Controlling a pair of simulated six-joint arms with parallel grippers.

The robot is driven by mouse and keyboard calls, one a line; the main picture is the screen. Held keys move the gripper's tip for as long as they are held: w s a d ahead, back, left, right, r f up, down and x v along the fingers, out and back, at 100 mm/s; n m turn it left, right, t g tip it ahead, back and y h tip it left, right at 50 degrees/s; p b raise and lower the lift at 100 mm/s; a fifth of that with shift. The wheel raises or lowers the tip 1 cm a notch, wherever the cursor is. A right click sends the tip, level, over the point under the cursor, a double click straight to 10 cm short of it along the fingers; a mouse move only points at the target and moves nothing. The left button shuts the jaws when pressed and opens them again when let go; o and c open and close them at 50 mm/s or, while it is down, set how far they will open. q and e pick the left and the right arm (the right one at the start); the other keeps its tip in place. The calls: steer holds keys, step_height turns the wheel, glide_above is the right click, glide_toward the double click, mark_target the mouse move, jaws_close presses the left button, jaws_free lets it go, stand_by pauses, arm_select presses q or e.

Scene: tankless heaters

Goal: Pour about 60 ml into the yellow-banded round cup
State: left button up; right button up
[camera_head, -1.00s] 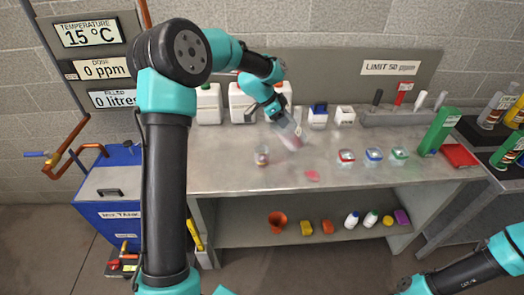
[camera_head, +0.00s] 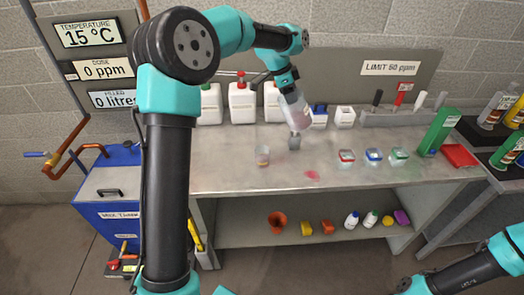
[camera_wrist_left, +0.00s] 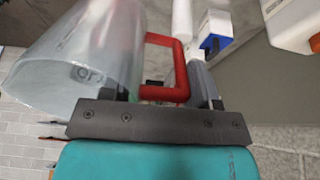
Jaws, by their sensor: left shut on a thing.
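My left gripper (camera_head: 288,82) is shut on a clear jug (camera_head: 297,110), which hangs slanting down to the right above the bench. In the left wrist view the clear jug (camera_wrist_left: 85,50) and its red handle (camera_wrist_left: 165,65) are close to the jaws. A small round cup (camera_head: 262,156) stands on the bench, below and left of the jug, apart from it. Its band colour is too small to tell surely. A small grey piece (camera_head: 294,142) shows just below the jug; I cannot tell what it is. My right arm shows at lower right, but its gripper is not visible.
Three small containers with red (camera_head: 346,157), blue (camera_head: 373,155) and green (camera_head: 398,154) markings stand right of the jug. A pink patch (camera_head: 312,175) lies on the bench (camera_head: 220,177). White canisters (camera_head: 242,102) stand behind. The front-left bench is clear.

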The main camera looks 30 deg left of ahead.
mark_target(299, 91)
arm_select(q)
steer(key=shift+w+d+r+g+y, duration=0.1)
steer(key=shift+w+d+g+y, duration=0.5)
steer(key=shift+d+y, duration=0.3)
steer(key=shift+w+d+r+g+y, duration=0.3)
steer(key=shift+r+g+y, duration=0.25)
steer(key=shift+y, duration=0.35)
steer(key=shift+f, duration=0.1)
